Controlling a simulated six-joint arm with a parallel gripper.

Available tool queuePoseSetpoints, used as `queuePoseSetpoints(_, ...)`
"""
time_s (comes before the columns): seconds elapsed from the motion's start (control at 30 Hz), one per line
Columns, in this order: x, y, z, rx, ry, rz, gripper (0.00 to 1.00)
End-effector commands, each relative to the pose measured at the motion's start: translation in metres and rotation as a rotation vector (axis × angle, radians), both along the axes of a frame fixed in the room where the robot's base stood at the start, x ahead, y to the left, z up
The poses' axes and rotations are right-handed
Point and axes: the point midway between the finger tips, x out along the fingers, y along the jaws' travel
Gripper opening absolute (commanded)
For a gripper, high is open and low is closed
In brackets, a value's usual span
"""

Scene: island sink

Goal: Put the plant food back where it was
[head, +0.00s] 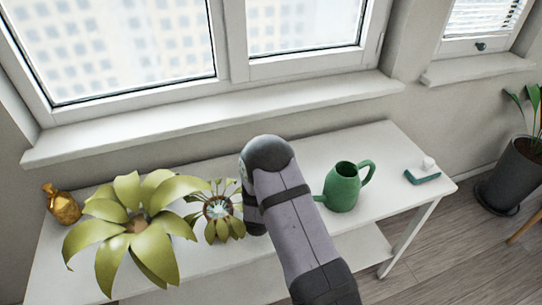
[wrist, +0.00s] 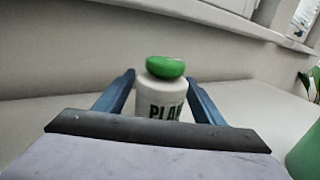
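The plant food is a white bottle (wrist: 160,95) with a green cap and green lettering, partly readable as "PLA". In the wrist view it stands upright between the two fingertips of my gripper (wrist: 162,88). In the head view my arm covers the gripper and the bottle, over the middle of the white table (head: 385,150).
Left of my arm are a small plant (head: 218,210), a large yellow-green plant (head: 135,225) and a gold vase (head: 62,205). To the right stand a green watering can (head: 343,188) and a small green item with a white block (head: 422,177). The window sill (head: 220,115) runs behind.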

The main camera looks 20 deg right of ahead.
Motion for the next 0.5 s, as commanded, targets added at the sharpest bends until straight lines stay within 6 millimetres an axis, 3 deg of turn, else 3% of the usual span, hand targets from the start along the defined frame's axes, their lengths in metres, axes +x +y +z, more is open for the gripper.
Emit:
queuePoseSetpoints(0.23,-0.001,0.001,0.005,0.000,0.001,0.001,0.63)
queuePoseSetpoints(0.5,-0.032,0.018,0.002,0.000,0.001,0.003,0.63)
